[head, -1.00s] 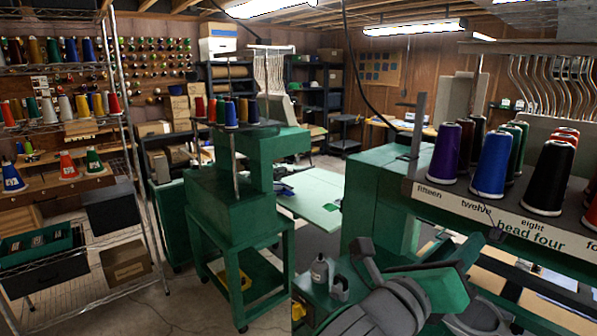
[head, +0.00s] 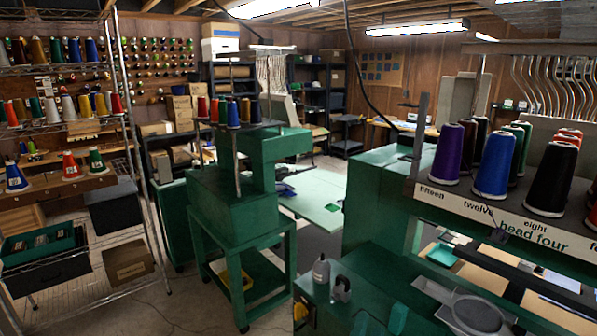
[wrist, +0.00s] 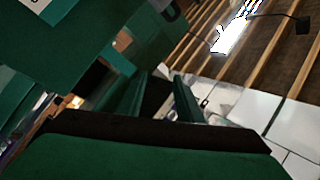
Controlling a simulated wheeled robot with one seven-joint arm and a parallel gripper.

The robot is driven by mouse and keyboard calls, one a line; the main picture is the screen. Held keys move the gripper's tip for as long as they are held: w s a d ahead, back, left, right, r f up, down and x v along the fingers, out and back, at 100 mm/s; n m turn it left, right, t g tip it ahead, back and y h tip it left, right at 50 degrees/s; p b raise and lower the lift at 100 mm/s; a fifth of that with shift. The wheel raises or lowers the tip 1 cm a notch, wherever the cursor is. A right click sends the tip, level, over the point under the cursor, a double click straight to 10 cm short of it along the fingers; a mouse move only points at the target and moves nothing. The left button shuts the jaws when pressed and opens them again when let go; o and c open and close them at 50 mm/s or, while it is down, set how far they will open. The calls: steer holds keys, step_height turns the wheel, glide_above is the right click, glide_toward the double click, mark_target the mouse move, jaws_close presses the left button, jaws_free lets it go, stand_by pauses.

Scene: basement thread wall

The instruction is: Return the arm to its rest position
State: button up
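My gripper (wrist: 160,78) shows in the wrist view with its two green fingers apart. I see nothing held between them. The wrist camera is tilted, with ceiling beams and a bright lamp at the upper right. In the head view most of my arm is out of sight. Small teal pieces (head: 396,319) show at the bottom edge, and I cannot tell whether they are part of my arm. The near green embroidery machine (head: 380,205) stands at the right, carrying purple (head: 446,155), blue (head: 493,166) and black (head: 550,180) thread cones on its labelled shelf.
A grey round part on a tray (head: 477,312) sits at the lower right. A small grey bottle (head: 321,270) stands on the green surface beside the machine. A second green machine (head: 232,195) on a stand is mid-left. A wire rack (head: 148,205) with cones is at the left.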

steer(key=s+a+f+n+g+y, duration=0.1)
steer(key=s+a+f+n+y, duration=0.3)
steer(key=s+f, duration=0.4)
steer(key=s+a+f+n+y, duration=0.2)
steer(key=s+a+f+n, duration=0.3)
steer(key=f, duration=0.6)
steer(key=s+a+f+n+g, duration=0.1)
steer(key=s+a+f+n, duration=0.1)
steer(key=s, duration=0.8)
steer(key=s+a+f+n+g+y, duration=0.1)
steer(key=s+a+f+n, duration=0.1)
steer(key=s, duration=0.8)
steer(key=shift+s+a+f+n+g+y, duration=0.2)
steer(key=shift+a+f+n+g+y, duration=0.15)
steer(key=shift+f+n, duration=0.35)
